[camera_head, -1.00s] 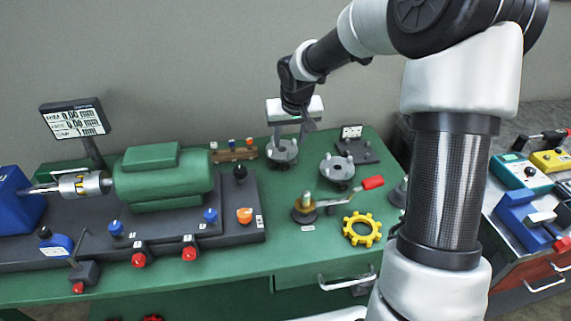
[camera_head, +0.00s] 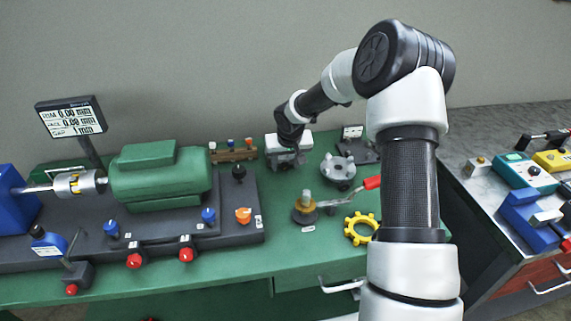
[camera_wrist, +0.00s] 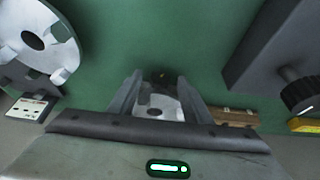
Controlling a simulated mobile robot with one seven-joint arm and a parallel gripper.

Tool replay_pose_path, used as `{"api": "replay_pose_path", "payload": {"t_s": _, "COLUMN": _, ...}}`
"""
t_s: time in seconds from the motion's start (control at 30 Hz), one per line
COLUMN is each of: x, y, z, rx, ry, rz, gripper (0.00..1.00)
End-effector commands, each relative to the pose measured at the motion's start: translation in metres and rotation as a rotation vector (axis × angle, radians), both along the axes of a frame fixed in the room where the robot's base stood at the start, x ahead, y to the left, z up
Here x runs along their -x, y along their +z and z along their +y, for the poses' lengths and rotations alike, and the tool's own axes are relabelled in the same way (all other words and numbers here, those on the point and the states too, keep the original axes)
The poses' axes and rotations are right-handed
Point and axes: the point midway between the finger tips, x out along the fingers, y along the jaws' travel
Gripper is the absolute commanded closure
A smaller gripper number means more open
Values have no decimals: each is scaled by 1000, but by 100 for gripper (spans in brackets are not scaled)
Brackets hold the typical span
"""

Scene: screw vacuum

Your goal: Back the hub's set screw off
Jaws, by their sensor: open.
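My gripper (camera_head: 287,160) points down over the back middle of the green bench, jaws open. In the wrist view, a pale grey part with a dark hole (camera_wrist: 160,110) shows between the open fingers (camera_wrist: 160,78); whether they touch it is not clear. In the head view my gripper mostly hides this part. A second grey disc with raised posts (camera_head: 338,170) stands to the right, and a disc shows large in the wrist view (camera_wrist: 35,40). A silver coupling hub (camera_head: 75,184) sits on the shaft left of the green motor (camera_head: 160,178). I cannot make out a set screw.
A wooden rack (camera_head: 232,153) with coloured-top items stands left of my gripper. A brass-topped fixture with a red-handled lever (camera_head: 305,208) and a yellow gear (camera_head: 361,229) lie in front. A display (camera_head: 72,119) stands at the left. Bare bench shows in front of my gripper.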

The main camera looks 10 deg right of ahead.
Motion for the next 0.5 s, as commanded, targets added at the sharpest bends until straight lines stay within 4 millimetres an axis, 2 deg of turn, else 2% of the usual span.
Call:
{"api": "replay_pose_path", "payload": {"t_s": 0.17, "x": 0, "y": 0, "z": 0, "rx": 0, "ry": 0, "rz": 0, "gripper": 55}}
{"api": "replay_pose_path", "payload": {"t_s": 0.4, "x": 0, "y": 1, "z": 0, "rx": 0, "ry": 0, "rz": 0, "gripper": 96}}
{"api": "replay_pose_path", "payload": {"t_s": 0.5, "x": 0, "y": -1, "z": 1, "rx": 6, "ry": 2, "rz": 0, "gripper": 97}}
